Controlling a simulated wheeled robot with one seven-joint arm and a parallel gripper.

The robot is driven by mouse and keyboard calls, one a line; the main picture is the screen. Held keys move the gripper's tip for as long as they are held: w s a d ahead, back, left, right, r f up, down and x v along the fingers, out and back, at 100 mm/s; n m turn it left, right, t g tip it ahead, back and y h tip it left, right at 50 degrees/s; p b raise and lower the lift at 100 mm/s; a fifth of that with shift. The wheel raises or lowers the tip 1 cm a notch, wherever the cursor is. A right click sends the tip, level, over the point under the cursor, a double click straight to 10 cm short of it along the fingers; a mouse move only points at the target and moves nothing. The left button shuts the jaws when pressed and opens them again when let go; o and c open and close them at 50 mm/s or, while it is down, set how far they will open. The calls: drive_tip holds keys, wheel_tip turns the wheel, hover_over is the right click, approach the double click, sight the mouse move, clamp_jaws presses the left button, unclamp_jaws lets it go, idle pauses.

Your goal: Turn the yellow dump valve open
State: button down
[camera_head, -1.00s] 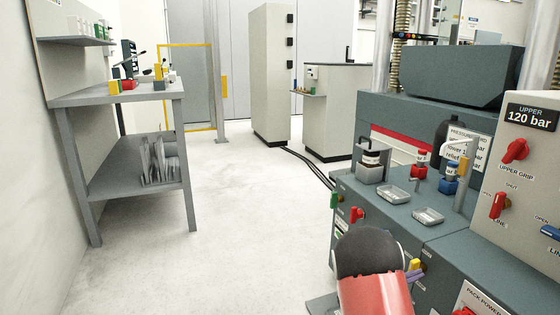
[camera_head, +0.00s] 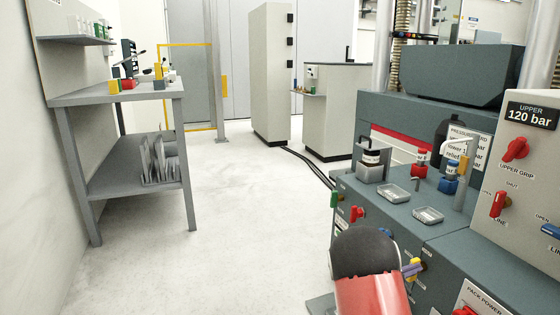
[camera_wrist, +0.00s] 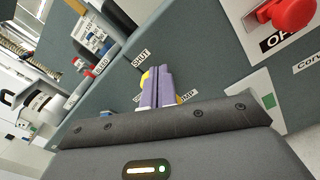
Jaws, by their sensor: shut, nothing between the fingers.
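The yellow dump valve (camera_wrist: 146,79) is on the grey panel in the wrist view, with a SHUT label above it and a partly covered label beside it. My gripper (camera_wrist: 160,74) has its purple fingers together with nothing between them. The fingers lie across the valve and hide its middle; yellow shows on both sides of them. I cannot tell whether they touch it, or its exact angle. In the head view, the valve (camera_head: 407,275) and my gripper's purple fingertips (camera_head: 416,268) show just right of my red and black arm.
A red knob (camera_wrist: 293,14) is at upper right in the wrist view. In the head view, green (camera_head: 335,200) and red (camera_head: 356,214) knobs are on the cabinet's side. Trays and bottles stand on its top. Floor (camera_head: 240,220) to the left is clear.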

drive_tip(key=shift+w+a+r+b, duration=0.2)
drive_tip(key=shift+w, duration=0.25)
drive_tip(key=shift+w+a+r+b, duration=0.15)
drive_tip(key=shift+w+r, duration=0.05)
drive_tip(key=shift+w, duration=0.3)
drive_tip(key=shift+r, duration=0.2)
drive_tip(key=v, duration=0.6)
drive_tip(key=shift+r, duration=0.2)
idle(0.5)
